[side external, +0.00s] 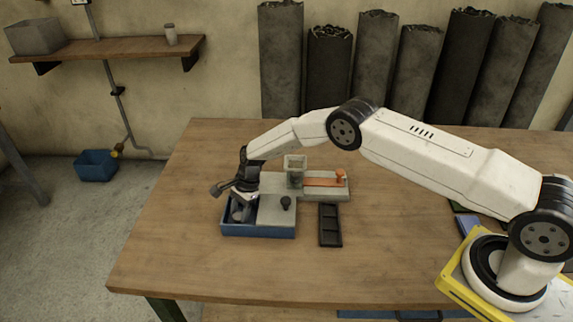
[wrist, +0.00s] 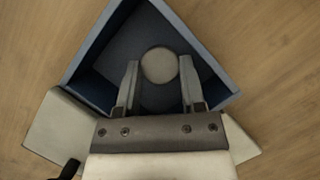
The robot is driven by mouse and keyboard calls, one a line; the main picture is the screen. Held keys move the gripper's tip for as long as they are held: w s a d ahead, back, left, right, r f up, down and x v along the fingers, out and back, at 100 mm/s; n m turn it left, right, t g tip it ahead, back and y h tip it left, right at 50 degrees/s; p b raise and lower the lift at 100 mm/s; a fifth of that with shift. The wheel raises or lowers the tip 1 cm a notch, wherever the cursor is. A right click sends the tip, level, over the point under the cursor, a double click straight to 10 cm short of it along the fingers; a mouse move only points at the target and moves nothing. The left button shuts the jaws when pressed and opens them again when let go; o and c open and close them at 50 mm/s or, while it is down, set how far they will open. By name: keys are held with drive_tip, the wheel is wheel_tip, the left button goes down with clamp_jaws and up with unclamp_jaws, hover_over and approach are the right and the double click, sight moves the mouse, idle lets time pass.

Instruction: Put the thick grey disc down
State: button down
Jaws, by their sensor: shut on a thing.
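The thick grey disc (wrist: 158,67) shows as a pale round face between the fingertips of my gripper (wrist: 160,74) in the wrist view. My gripper is shut on it, though the contact at the fingers is hard to make out. In the side view my gripper (side external: 241,205) points down into the blue open-topped box (side external: 258,231), within its walls. The box's dark floor shows around the disc in the wrist view. I cannot tell whether the disc touches the floor.
A grey block with a dark knob (side external: 286,203) covers the box's right part. Behind it stand a square grey hopper (side external: 295,164) and an orange-railed slide (side external: 325,183). A dark slotted tray (side external: 330,226) lies to the right. The table's left side is clear.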

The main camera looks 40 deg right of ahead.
drive_tip(key=shift+f, duration=0.1)
drive_tip(key=shift+c, duration=2.4)
unclamp_jaws()
drive_tip(key=v, duration=1.2)
drive_tip(key=shift+r, duration=0.25)
